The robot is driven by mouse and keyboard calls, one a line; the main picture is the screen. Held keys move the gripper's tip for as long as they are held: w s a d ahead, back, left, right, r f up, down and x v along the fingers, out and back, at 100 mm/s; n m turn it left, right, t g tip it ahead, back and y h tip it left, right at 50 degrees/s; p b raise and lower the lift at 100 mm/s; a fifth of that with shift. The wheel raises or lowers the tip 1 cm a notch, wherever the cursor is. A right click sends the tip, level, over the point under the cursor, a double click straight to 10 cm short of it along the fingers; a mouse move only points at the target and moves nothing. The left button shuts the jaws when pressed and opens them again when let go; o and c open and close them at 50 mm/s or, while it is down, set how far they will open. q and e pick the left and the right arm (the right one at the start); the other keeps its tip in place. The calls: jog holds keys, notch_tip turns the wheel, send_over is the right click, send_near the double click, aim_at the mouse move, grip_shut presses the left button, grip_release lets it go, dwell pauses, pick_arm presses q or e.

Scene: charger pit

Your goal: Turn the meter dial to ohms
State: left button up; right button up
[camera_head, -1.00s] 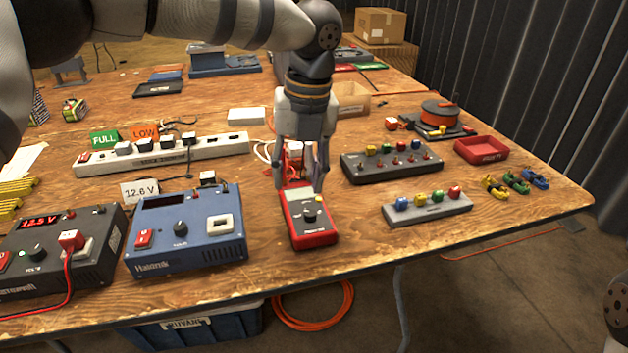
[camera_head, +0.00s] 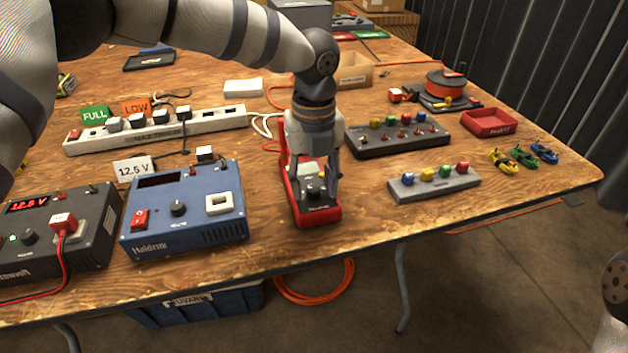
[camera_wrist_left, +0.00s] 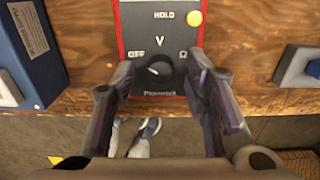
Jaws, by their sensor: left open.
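The red meter (camera_head: 318,217) with a black face lies on the table near its front edge. In the left wrist view, the meter (camera_wrist_left: 145,35) shows HOLD beside a yellow button, V at the top, OFF at left and an ohm sign at right. Its dark round dial (camera_wrist_left: 158,72) sits between these marks; I cannot tell where it points. My left gripper (camera_head: 316,190) is above the meter, pointing down. In the left wrist view, its open fingers (camera_wrist_left: 158,82) stand on either side of the dial; contact is not clear. My right gripper is out of view.
A blue power supply (camera_head: 205,235) stands left of the meter, with a dark one (camera_head: 85,255) beyond. A grey block with coloured knobs (camera_head: 435,187) and a dark switch box (camera_head: 400,145) lie right. A white power strip (camera_head: 200,130) lies behind left.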

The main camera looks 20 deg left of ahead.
pick_arm(q)
jog(key=shift+c, duration=0.6)
grip_shut()
